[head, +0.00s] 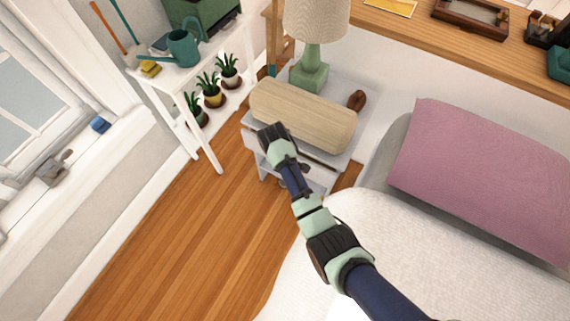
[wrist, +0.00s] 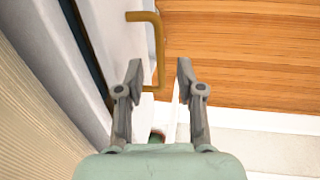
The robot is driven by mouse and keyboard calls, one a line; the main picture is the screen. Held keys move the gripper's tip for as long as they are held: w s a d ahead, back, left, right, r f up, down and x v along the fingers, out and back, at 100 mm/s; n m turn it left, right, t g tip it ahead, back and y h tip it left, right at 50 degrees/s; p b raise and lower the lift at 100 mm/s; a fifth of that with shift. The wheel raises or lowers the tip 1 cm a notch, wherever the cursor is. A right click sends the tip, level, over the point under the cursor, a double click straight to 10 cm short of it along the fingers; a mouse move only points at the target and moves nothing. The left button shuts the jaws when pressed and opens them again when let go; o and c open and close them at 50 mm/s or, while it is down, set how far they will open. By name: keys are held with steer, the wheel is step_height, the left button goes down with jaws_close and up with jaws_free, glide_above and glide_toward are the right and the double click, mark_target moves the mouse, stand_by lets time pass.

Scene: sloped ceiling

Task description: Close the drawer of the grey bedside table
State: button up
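The grey bedside table (head: 338,88) stands between the plant shelf and the bed in the head view. Its drawer (head: 250,146) is partly hidden by my arm. In the wrist view the drawer front (wrist: 103,40) stands out from the table body (wrist: 50,50), with a dark gap between them. A brass handle (wrist: 160,50) is on the drawer front. My gripper (wrist: 158,76) is open, its fingers spread around the handle's near end; I cannot tell whether they touch it. In the head view my gripper (head: 268,133) is at the table's front edge.
The bed (head: 430,240) is to the right. A white shelf (head: 165,85) with potted plants is left. Wooden floor (head: 190,230) in front is clear.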

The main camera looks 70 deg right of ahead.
steer(key=f, duration=0.2)
steer(key=f+b, duration=0.1)
steer(key=shift+d+f, duration=0.35)
steer(key=shift+f, duration=0.05)
jaws_close()
